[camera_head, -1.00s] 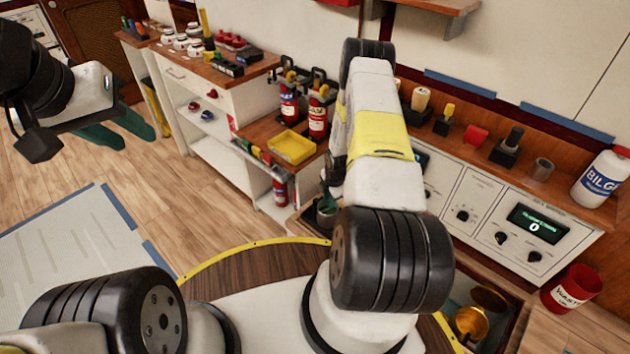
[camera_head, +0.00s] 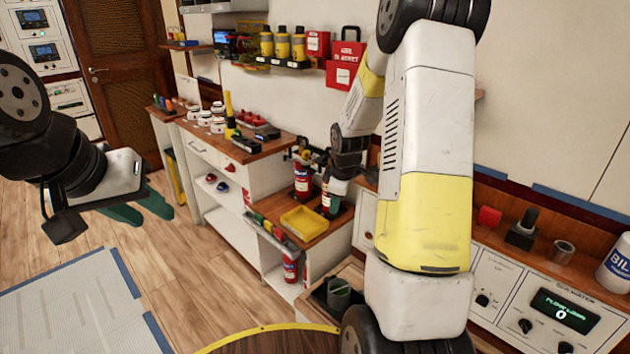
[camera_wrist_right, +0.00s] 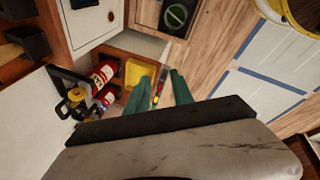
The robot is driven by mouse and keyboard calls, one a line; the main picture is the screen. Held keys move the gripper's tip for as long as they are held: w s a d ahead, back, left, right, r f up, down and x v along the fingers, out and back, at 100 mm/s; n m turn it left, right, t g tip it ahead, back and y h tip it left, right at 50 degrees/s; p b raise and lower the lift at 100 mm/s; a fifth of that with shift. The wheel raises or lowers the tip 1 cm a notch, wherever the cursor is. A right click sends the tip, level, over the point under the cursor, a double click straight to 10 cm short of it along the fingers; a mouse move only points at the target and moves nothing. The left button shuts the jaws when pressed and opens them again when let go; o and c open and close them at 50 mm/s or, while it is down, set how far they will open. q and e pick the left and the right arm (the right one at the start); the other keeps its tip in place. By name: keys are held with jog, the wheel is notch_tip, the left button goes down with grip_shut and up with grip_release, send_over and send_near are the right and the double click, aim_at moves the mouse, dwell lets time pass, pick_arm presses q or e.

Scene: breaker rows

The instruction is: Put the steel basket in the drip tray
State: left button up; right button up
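A yellow tray (camera_head: 304,222), possibly the drip tray, lies on the wooden cabinet top and looks empty. It shows partly behind my fingers in the right wrist view (camera_wrist_right: 138,70). My right gripper (camera_head: 339,202) is above that cabinet near the extinguishers, its green fingers (camera_wrist_right: 159,90) apart and empty. My left gripper (camera_head: 138,210) is open and empty over the floor.
Red extinguishers (camera_head: 302,182) stand behind the yellow tray, close to my right gripper. A small grey open cylinder (camera_head: 563,252) stands on the right counter beside a dark-handled block (camera_head: 522,230).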

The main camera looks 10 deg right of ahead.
jog(key=s+a+r+m, duration=0.35)
jog(key=s+r, duration=0.25)
jog(key=r, duration=0.6)
jog(key=s+a+r+m, duration=0.2)
jog(key=s+r, duration=0.1)
jog(key=s, duration=0.4)
jog(key=s+a+r+m+t+y, duration=0.1)
jog(key=s+a+r+m, duration=0.1)
jog(key=s, duration=0.4)
jog(key=s+a+r+m+t+y, duration=0.1)
jog(key=s+a+r+m, duration=0.2)
jog(key=s+r, duration=0.2)
jog(key=s, duration=0.2)
jog(key=shift+s+r+m, duration=0.35)
